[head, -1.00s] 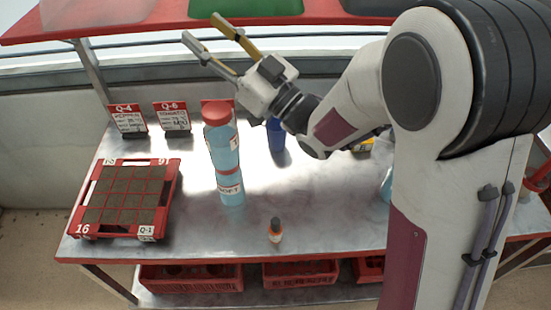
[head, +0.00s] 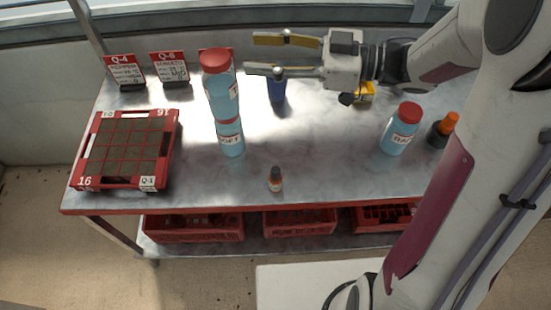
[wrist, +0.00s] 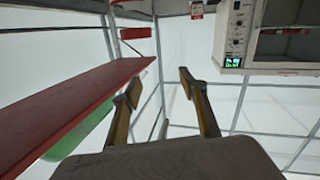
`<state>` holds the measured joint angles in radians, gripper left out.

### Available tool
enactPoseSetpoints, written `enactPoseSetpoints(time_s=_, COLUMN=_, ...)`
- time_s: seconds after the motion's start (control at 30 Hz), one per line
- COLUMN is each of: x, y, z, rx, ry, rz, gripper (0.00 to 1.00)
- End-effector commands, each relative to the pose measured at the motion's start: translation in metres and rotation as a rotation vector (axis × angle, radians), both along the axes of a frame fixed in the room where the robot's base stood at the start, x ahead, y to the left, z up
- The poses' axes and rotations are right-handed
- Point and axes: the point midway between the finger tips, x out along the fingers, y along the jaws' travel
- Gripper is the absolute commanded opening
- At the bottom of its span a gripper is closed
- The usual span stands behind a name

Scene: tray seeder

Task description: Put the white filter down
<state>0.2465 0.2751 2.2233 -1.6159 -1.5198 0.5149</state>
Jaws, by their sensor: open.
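I cannot make out a white filter in either view. My gripper (head: 252,54) is open, with its two yellow-and-grey fingers apart and pointing left, above the back of the metal table (head: 330,150). In the wrist view, nothing shows between the fingertips of my gripper (wrist: 161,84).
A red-framed soil tray (head: 75,172) lies at the table's left. Blue red-capped bottles stand at centre (head: 230,140) and right (head: 400,130). A small orange-labelled bottle (head: 275,180) stands near the front. A red shelf (wrist: 75,115) and a white appliance (wrist: 232,35) show in the wrist view.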

Motion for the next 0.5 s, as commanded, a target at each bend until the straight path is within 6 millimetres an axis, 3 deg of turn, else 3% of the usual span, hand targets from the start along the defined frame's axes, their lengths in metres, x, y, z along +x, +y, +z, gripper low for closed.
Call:
enactPoseSetpoints(time_s=0.2, x=-0.026, y=-0.037, z=-0.029, rx=-0.124, ry=0.064, rz=0.054, gripper=0.43)
enactPoseSetpoints(time_s=0.5, x=-0.056, y=-0.074, z=-0.058, rx=-0.244, ry=0.140, rz=0.105, gripper=0.43)
